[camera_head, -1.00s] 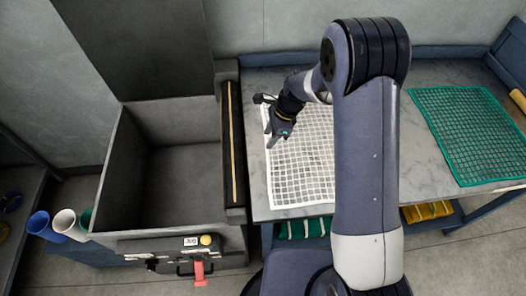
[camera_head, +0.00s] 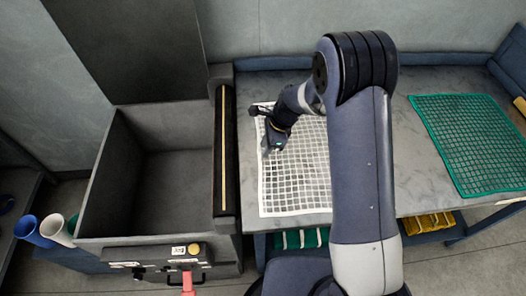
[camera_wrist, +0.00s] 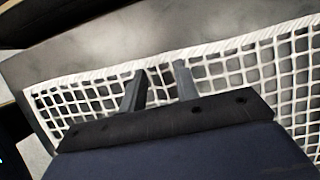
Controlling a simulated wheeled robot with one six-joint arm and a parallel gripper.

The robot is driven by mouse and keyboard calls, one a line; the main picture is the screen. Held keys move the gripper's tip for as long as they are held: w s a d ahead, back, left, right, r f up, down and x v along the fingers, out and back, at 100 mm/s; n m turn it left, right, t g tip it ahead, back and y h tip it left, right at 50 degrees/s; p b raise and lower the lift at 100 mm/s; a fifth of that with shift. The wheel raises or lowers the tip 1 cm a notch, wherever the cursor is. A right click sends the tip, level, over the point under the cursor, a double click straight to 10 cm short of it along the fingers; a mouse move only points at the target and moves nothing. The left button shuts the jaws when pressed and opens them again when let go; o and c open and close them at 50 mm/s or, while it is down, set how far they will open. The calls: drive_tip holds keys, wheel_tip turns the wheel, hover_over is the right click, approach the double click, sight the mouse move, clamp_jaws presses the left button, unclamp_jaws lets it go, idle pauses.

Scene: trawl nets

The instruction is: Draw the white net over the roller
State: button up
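The white net (camera_head: 298,180) lies flat on the grey table, right of the roller; it also shows in the wrist view (camera_wrist: 228,68). The roller (camera_head: 225,150) is a long dark bar with a yellow stripe, along the right side of the grey bin. A strip of bare table separates it from the net. My gripper (camera_head: 267,150) is over the net's left edge, near its upper corner. In the wrist view my gripper (camera_wrist: 159,72) has its two fingers apart, tips close to the net's thick white border. I cannot tell whether they touch it. Nothing shows held between them.
A deep grey bin (camera_head: 112,185) stands left of the roller, with a control panel and red handle (camera_head: 187,280) in front. A green net (camera_head: 470,142) lies on the right of the table. Blue and white cups (camera_head: 42,230) stand at the far left. My arm hides the table's middle.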

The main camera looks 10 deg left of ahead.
drive_tip(key=shift+s+f, duration=0.1)
clamp_jaws()
idle(0.4)
wheel_tip(320, 180, up, 7)
drive_tip(key=p, duration=0.5)
